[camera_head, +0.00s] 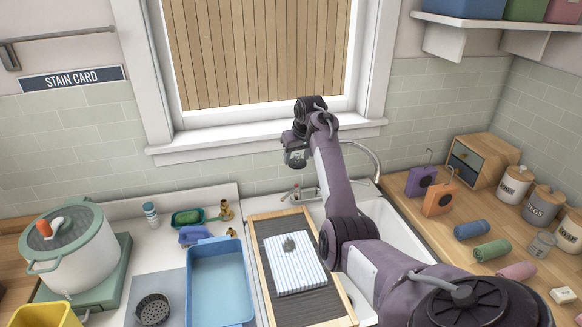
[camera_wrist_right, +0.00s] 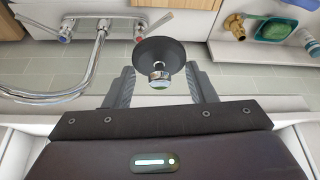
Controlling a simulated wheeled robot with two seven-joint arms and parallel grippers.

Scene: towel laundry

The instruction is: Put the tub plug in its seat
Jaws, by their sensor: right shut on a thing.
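My right gripper (camera_head: 295,155) is raised above the back of the counter, in front of the window sill and left of the tap. In the right wrist view, its two fingers (camera_wrist_right: 160,76) are closed on the chrome knob of the tub plug. The plug (camera_wrist_right: 158,52) is a dark round disc with a small chrome stem, held clear of the surfaces around it. In the head view the plug is too small to make out clearly at the gripper. I cannot identify the plug's seat; my right arm covers part of the white sink (camera_head: 398,232). My left gripper is out of view.
A washboard (camera_head: 265,226) with a striped cloth (camera_head: 297,268) and a blue basin (camera_head: 188,285) lie in front. The curved tap (camera_head: 375,155) stands behind the sink. Brass fittings (camera_head: 226,211) and a green soap dish (camera_head: 188,218) sit left. A lidded pot (camera_head: 75,262) stands far left.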

